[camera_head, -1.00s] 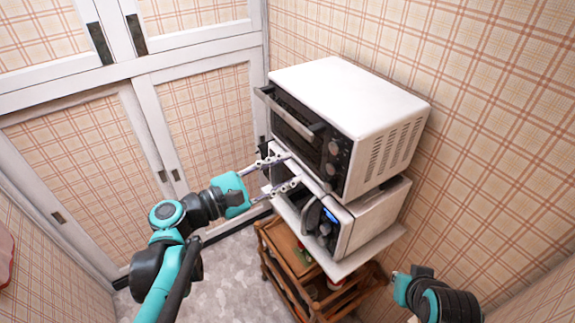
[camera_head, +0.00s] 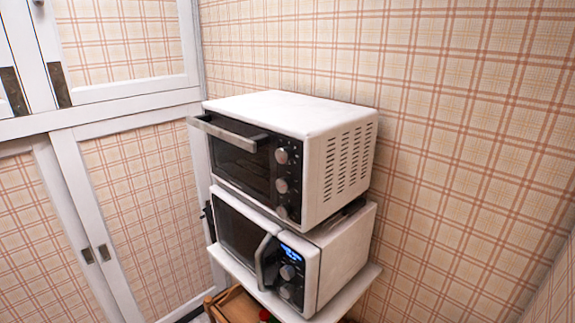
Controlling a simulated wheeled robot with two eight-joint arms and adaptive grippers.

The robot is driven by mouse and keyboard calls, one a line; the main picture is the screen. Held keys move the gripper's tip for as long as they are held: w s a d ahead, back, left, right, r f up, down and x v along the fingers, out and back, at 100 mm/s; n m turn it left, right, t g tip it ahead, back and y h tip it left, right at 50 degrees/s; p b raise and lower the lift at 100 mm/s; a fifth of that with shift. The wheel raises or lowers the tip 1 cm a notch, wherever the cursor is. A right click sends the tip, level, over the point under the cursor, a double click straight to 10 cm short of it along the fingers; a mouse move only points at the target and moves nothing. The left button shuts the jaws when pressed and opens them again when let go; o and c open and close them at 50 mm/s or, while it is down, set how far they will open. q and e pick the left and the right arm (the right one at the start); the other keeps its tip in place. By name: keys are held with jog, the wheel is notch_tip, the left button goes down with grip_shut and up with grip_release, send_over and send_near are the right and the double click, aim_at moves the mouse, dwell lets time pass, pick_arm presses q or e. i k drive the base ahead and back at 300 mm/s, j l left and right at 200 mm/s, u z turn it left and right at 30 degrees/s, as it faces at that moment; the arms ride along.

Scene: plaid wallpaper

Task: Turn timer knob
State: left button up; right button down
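A white toaster oven (camera_head: 315,117) with a dark front sits on top of a white microwave (camera_head: 342,257). The oven's door is shut, with a grey bar handle (camera_head: 226,133) across its top. Three round knobs stand in a column at the right of the oven's front: the top knob (camera_head: 282,156), the middle knob (camera_head: 281,186) and the bottom knob (camera_head: 282,211). The microwave has a lit blue display (camera_head: 291,253), a curved handle and round knobs below the display. Which knob is the timer cannot be read. Neither gripper is in view.
The appliances stand on a white shelf top (camera_head: 350,294) above a wooden cart (camera_head: 236,305). Plaid wall is close behind and to the right. White-framed sliding cupboard doors (camera_head: 125,118) stand at the left.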

aim_at(285, 211)
jog(key=j+u, duration=0.25)
jog(key=u, duration=0.15)
jog(key=i+j+u, duration=0.1)
jog(key=j+u, duration=0.25)
jog(key=l, duration=0.1)
